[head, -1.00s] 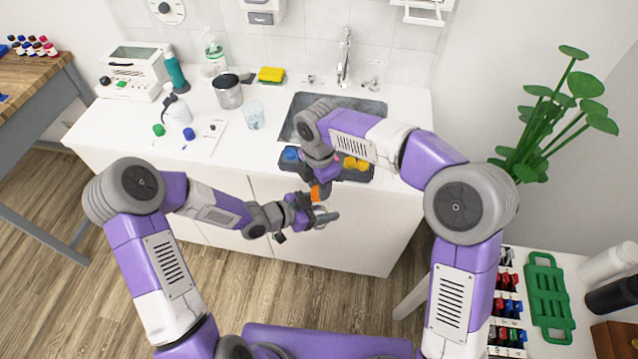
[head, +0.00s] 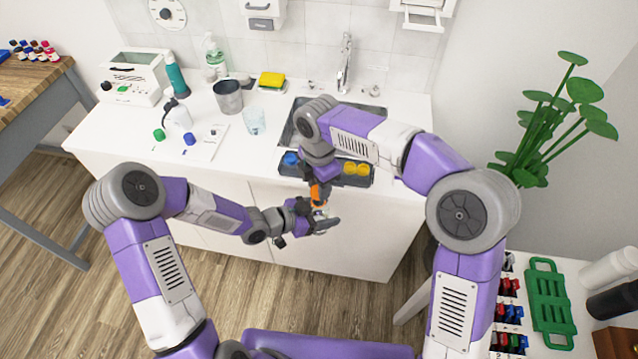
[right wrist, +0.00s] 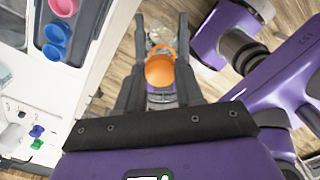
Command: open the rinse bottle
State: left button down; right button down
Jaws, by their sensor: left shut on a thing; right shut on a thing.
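The rinse bottle (head: 320,212) is small and clear, with an orange cap (head: 317,193), and is held in the air in front of the counter. My left gripper (head: 318,224) is shut on the bottle's body and hides most of it. My right gripper (head: 318,182) comes down from above and is shut on the orange cap. In the right wrist view the cap (right wrist: 159,72) sits between my right fingers, with clear glassy material (right wrist: 160,36) beyond it. I cannot tell whether the cap is apart from the bottle.
A dark tray (head: 335,180) with blue and yellow caps lies at the counter's front edge, just behind my grippers. The sink (head: 293,125) is behind it. A metal cup (head: 228,97), a glass (head: 254,121) and a white bottle (head: 178,115) stand left.

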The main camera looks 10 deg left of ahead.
jog(key=shift+r, duration=2)
jog(key=shift+d+f, duration=0.1)
